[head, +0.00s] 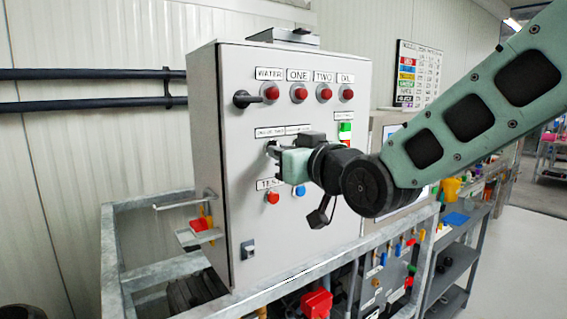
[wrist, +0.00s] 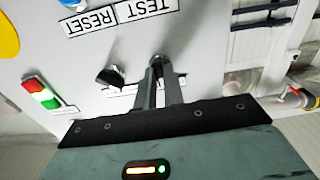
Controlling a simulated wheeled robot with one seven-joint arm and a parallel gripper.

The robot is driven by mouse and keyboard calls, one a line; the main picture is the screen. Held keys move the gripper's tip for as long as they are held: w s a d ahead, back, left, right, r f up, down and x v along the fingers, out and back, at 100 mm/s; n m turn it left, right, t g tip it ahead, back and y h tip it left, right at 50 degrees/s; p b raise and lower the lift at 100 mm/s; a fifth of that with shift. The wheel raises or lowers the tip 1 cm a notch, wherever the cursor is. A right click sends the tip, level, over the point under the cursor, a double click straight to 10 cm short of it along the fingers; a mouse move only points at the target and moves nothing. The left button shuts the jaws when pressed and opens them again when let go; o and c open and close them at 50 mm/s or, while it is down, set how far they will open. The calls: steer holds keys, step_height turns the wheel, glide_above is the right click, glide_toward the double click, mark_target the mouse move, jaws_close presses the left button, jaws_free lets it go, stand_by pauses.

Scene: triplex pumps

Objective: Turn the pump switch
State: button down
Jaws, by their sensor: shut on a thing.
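The grey control cabinet (head: 235,180) fills the middle of the head view. My gripper (head: 273,150) is at its front face, just below a row of small labels and above the TEST label. In the wrist view, my gripper (wrist: 158,75) has its two fingers closed around a small dark switch (wrist: 157,60) on the panel. The fingers hide most of this switch, so its angle cannot be told. A second black switch (wrist: 110,77) sticks out beside it, apart from the fingers.
Red lamps (head: 299,94) line the panel above my gripper. A red button (head: 272,198) and a blue button (head: 299,191) sit below. A green and red indicator (head: 344,134) is at right. A metal rail (head: 165,273) runs below.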

stand_by(0.3)
steer(key=c, duration=1.5)
jaws_free()
